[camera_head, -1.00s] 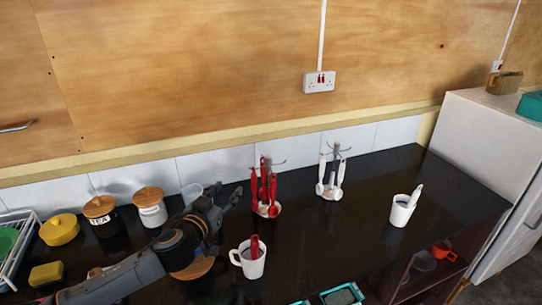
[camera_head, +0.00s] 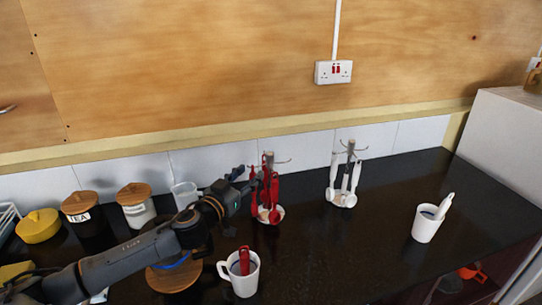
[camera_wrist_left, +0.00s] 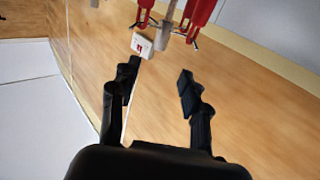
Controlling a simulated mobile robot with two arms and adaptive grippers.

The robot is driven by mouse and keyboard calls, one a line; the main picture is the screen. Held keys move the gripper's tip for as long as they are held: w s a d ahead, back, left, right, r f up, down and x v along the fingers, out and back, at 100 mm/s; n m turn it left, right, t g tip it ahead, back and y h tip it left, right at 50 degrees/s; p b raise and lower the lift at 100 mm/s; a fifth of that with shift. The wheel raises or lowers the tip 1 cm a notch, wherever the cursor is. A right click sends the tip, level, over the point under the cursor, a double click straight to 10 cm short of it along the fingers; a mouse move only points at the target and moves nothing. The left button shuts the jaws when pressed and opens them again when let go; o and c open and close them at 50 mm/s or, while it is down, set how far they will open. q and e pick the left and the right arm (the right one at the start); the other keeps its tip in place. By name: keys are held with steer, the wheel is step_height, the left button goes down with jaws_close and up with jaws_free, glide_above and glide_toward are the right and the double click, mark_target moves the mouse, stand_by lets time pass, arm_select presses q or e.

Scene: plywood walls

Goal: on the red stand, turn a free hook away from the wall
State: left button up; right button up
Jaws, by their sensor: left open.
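The red stand (camera_head: 268,157) is a post with red utensils hung on its hooks, standing on the dark counter near the white tiles. A bare hook (camera_head: 284,161) sticks out to the right of its top. My left gripper (camera_head: 246,180) is open, at the left side of the red utensils; whether it touches them is unclear. In the left wrist view my left gripper (camera_wrist_left: 158,80) is empty between its fingers. Red utensils (camera_wrist_left: 200,14) and the post (camera_wrist_left: 166,28) show beyond the fingertips at the top. My right gripper is out of view.
A second stand (camera_head: 350,147) with white utensils is to the right. A white mug (camera_head: 243,283) holding a red utensil stands in front; another white mug (camera_head: 427,225) is at the right. Canisters (camera_head: 135,207) line the left wall side. The counter (camera_head: 340,250) is clear between the mugs.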

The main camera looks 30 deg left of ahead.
mark_target(267, 156)
arm_select(q)
steer(key=w+p, duration=0.1)
steer(key=w, duration=0.2)
steer(key=w+p, duration=0.1)
steer(key=w, duration=0.3)
steer(key=w+a+p, duration=0.1)
steer(key=w, duration=0.3)
steer(key=shift+r, duration=0.15)
steer(key=shift+w+p, duration=0.3)
steer(key=shift+w, duration=0.35)
jaws_close()
